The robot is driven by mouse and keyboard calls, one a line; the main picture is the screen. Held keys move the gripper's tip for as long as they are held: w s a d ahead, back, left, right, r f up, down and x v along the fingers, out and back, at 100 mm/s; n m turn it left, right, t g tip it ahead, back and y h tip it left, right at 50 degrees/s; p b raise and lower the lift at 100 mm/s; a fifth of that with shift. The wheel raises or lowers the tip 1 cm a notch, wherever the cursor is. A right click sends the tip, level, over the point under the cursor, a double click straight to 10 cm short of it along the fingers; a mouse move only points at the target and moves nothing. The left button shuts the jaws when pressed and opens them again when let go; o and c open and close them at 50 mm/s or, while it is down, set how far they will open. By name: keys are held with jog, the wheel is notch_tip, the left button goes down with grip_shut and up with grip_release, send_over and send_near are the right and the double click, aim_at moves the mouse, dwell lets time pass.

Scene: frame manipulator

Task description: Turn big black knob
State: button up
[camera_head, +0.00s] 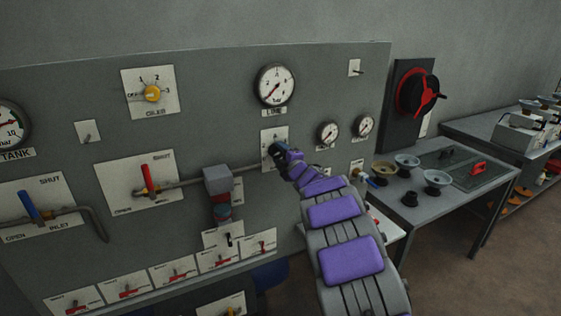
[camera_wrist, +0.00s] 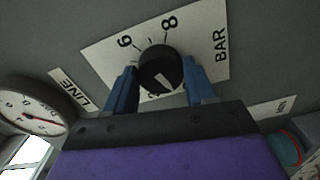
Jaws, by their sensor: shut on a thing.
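The big black knob (camera_wrist: 160,70) is in the middle of the wrist view, on a white dial plate (camera_wrist: 100,50) marked 6, 8 and BAR. A white pointer mark shows on its face. My gripper (camera_wrist: 161,82) has one blue finger on each side of the knob and is shut on it. In the head view my gripper (camera_head: 277,152) is at the panel, in front of the white plate (camera_head: 268,136) below the LINE gauge. It hides most of the knob there.
The LINE gauge (camera_head: 274,85) is above my gripper, and two small gauges are to its right. A pipe with a red lever (camera_head: 149,179) and a grey block (camera_head: 218,180) lies to the left. A table (camera_head: 448,205) with several bowls stands at the right.

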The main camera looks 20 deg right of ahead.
jog(key=shift+f+n+b, duration=0.3)
jog(key=shift+f+n, duration=0.2)
jog(key=shift+n, duration=0.4)
jog(key=o, duration=1)
jog(key=shift+r, duration=0.1)
jog(key=shift+o, duration=0.2)
jog(key=shift+r, duration=0.15)
jog(key=shift+r, duration=0.1)
jog(key=s+p, duration=0.3)
jog(key=s, duration=1.4)
jog(key=shift+s+d, duration=0.15)
jog(key=shift+d, duration=0.2)
